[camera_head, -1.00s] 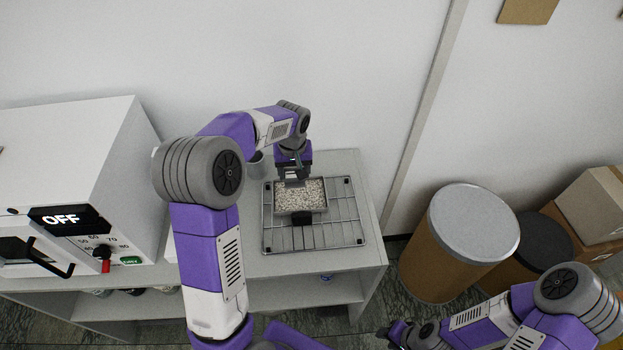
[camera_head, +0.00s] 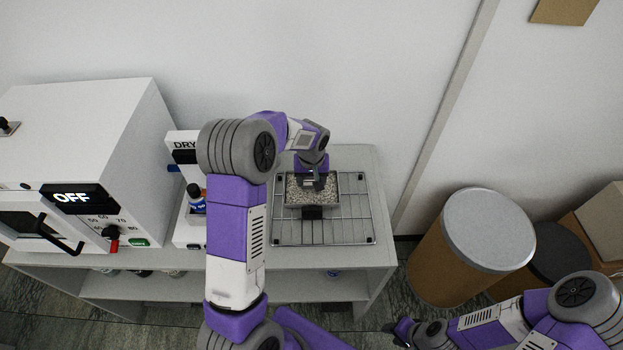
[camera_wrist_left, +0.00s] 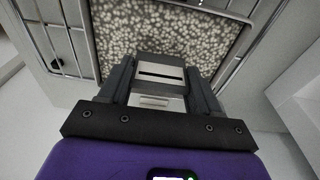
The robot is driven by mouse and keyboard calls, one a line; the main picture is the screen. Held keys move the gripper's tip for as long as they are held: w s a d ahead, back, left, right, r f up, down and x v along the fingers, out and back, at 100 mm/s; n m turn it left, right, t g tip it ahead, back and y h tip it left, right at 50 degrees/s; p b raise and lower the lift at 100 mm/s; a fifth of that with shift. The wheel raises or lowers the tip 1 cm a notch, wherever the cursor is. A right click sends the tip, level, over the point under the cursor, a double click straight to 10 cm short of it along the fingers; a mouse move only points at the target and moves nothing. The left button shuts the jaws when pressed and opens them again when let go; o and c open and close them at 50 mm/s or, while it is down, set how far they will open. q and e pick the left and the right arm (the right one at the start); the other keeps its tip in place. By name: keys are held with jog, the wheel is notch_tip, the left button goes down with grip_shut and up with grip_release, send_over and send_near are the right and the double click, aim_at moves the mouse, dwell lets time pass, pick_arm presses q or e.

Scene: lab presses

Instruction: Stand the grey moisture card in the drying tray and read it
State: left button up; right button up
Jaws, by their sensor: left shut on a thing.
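The drying tray (camera_head: 334,203) is a grey metal tray full of pale granules, on a wire rack. My left gripper (camera_head: 313,180) is over the back half of the tray, pointing down. In the left wrist view it (camera_wrist_left: 160,92) is shut on the grey moisture card (camera_wrist_left: 160,71), a small grey plate with a pale strip across it. The granules lie behind the card; whether its lower edge is in them I cannot tell. No reading is legible. My right gripper (camera_head: 398,331) is low at the right, away from the bench, small and dark, its jaws unclear.
The wire rack (camera_head: 352,232) lies on the grey bench (camera_head: 385,252). At the left stand a white oven (camera_head: 85,130) showing OFF and a box marked DRY (camera_head: 184,148) with a dark blue bottle (camera_head: 195,200) before it. Drums (camera_head: 470,250) and cartons stand at the right.

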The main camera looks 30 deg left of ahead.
aim_at(312, 193)
pick_arm(q)
jog(key=shift+f, duration=0.1)
jog(key=o, duration=1)
jog(key=shift+r, duration=0.4)
jog(key=r, duration=0.4)
jog(key=r+p, duration=0.1)
jog(key=r, duration=0.2)
jog(key=s+r, duration=0.1)
jog(key=r, duration=0.3)
jog(key=shift+s+d+r, duration=0.1)
jog(key=shift+d+r, duration=0.2)
jog(key=shift+d, duration=0.1)
